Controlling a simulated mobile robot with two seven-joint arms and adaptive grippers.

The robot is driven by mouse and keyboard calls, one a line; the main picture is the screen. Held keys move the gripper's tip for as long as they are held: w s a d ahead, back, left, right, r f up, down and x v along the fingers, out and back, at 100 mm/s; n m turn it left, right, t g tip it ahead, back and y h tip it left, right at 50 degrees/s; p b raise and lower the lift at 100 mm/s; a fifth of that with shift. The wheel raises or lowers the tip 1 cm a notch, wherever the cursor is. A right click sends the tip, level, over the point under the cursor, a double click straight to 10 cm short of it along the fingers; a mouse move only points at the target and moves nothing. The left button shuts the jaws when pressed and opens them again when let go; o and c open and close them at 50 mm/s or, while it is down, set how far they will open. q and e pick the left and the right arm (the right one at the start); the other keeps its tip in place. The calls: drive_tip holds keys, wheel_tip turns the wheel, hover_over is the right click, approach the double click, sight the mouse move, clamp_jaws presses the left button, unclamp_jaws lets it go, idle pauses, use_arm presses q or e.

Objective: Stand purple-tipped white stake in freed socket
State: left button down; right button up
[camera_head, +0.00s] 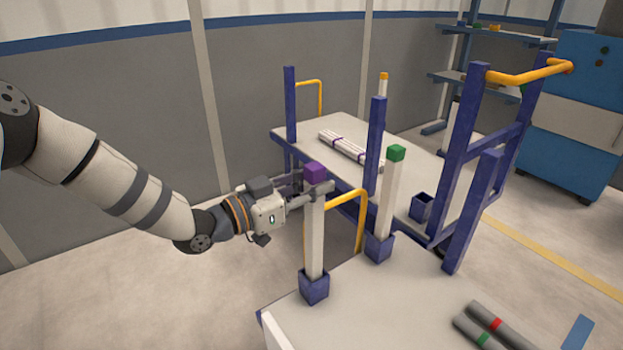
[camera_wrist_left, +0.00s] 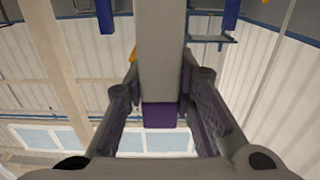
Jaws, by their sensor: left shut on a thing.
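The purple-tipped white stake (camera_head: 314,238) stands upright in the head view, its lower end at the blue socket (camera_head: 314,287) on the near table's left corner. I cannot tell how deep it sits. My left gripper (camera_head: 318,190) is shut on the stake just below its purple tip (camera_head: 315,172). In the left wrist view the white shaft (camera_wrist_left: 161,60) runs between the two fingers (camera_wrist_left: 160,100), with the purple tip (camera_wrist_left: 160,115) beyond. My right gripper is not in view.
A green-tipped white stake (camera_head: 391,195) stands in another socket (camera_head: 379,247). An empty blue socket (camera_head: 421,207) is on the far table (camera_head: 350,130), near a bundle of white stakes (camera_head: 350,148). Yellow rails (camera_head: 362,215) and blue posts (camera_head: 375,140) stand close by. Grey rods (camera_head: 497,325) lie at front right.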

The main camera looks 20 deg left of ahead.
use_arm(q)
drive_tip(key=shift+f+b, duration=0.4)
drive_tip(key=shift+f, duration=0.4)
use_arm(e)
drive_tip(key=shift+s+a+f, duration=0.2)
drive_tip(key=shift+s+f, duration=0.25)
use_arm(q)
drive_tip(key=c, duration=1.3)
unclamp_jaws()
drive_tip(key=v, duration=1.2)
